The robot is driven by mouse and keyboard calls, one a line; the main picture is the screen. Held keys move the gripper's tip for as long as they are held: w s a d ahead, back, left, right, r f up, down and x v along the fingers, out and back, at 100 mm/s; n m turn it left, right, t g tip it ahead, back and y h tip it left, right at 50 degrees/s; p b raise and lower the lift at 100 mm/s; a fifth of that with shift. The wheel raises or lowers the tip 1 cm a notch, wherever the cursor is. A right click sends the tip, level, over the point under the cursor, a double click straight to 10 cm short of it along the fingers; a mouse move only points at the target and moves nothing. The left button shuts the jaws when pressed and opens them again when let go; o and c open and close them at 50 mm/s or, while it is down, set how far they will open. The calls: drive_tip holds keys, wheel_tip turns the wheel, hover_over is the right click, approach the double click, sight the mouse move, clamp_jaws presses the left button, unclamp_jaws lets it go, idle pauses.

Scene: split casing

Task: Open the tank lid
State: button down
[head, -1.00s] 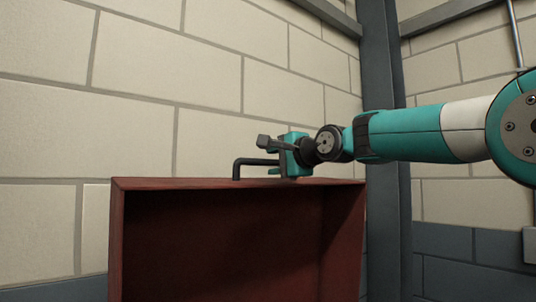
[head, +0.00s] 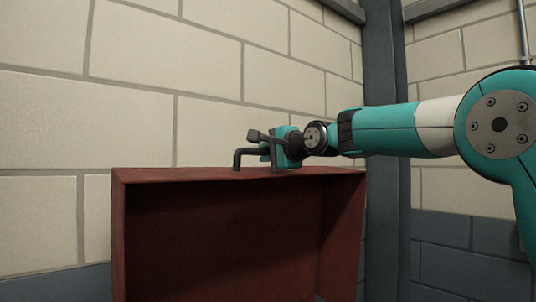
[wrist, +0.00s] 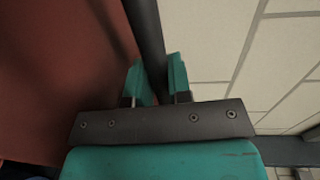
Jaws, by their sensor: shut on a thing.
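A dark red hollow box shape (head: 215,235) with raised rims faces me in the head view; I cannot tell whether it is the tank lid's underside or the tank itself. A dark bent handle (head: 238,159) is fixed along its top edge. In the wrist view the handle's bar (wrist: 146,32) runs between the two teal fingers. My gripper (head: 270,142) is shut on this bar, right of its left bend. The gripper also shows in the wrist view (wrist: 157,80). The fingers hide part of the bar.
A pale block wall (head: 140,120) stands behind the red shape, and a blue-grey post (head: 382,220) rises just to its right. In the wrist view the red surface (wrist: 55,65) lies left of the fingers and the wall to the right.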

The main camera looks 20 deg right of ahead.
drive_tip(key=s+d+f+b, duration=0.3)
drive_tip(key=s+b, duration=0.3)
drive_tip(key=s, duration=0.2)
drive_tip(key=shift+d+b, duration=0.25)
drive_tip(key=shift+b, duration=0.1)
drive_tip(key=shift+s+f, duration=0.1)
drive_tip(key=c, duration=1.1)
unclamp_jaws()
drive_tip(key=shift+b+v, duration=1.95)
drive_tip(key=shift+v, duration=6.75)
